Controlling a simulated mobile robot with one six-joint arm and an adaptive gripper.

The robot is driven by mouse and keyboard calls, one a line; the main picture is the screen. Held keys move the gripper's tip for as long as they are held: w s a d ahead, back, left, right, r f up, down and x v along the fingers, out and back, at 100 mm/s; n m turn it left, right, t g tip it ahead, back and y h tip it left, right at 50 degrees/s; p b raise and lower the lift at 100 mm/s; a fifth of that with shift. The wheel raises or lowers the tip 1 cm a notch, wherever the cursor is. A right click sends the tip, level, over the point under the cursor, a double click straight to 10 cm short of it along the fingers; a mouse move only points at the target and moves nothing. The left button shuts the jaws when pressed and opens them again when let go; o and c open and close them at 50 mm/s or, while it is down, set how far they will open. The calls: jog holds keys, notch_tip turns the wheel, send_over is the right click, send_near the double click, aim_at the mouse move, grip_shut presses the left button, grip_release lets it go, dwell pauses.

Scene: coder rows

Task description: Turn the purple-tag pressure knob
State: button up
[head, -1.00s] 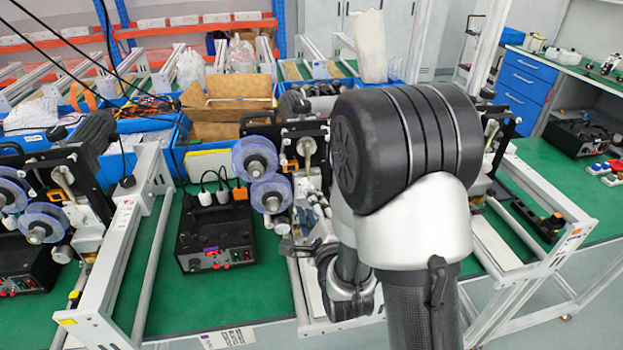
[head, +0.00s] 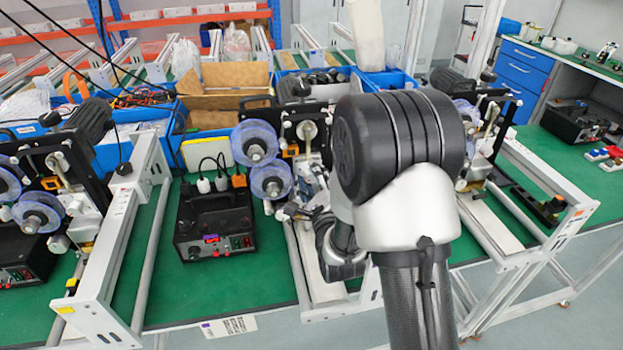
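A label with a purple patch (head: 207,329) is on the front edge of the green table, below a black control box (head: 213,225) with a small lit display. Behind and right of the box stands a coder machine with blue-violet reels (head: 271,181), metal rollers and a black frame. I cannot make out the pressure knob; it is too small or hidden behind my arm. My arm reaches down in front of this machine's right side. My gripper (head: 300,210) seems to be among the grey parts beside the lower reel, and its fingers cannot be told apart from the machine.
Similar machines stand at the left (head: 48,190) and right (head: 485,130). White metal frames (head: 118,245) run between the stations. Blue bins and an open cardboard box (head: 222,92) are behind. Black cables hang at upper left. Green table left of the box is clear.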

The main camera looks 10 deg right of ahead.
grip_shut()
dwell(0.4)
jog(key=n, duration=0.5)
jog(key=shift+n, duration=0.3)
jog(key=n, duration=1.1)
jog(key=shift+r+n, duration=0.1)
jog(key=shift+n, duration=0.3)
jog(key=n, duration=0.6)
jog(key=shift+r, duration=0.15)
jog(key=shift+n, duration=0.4)
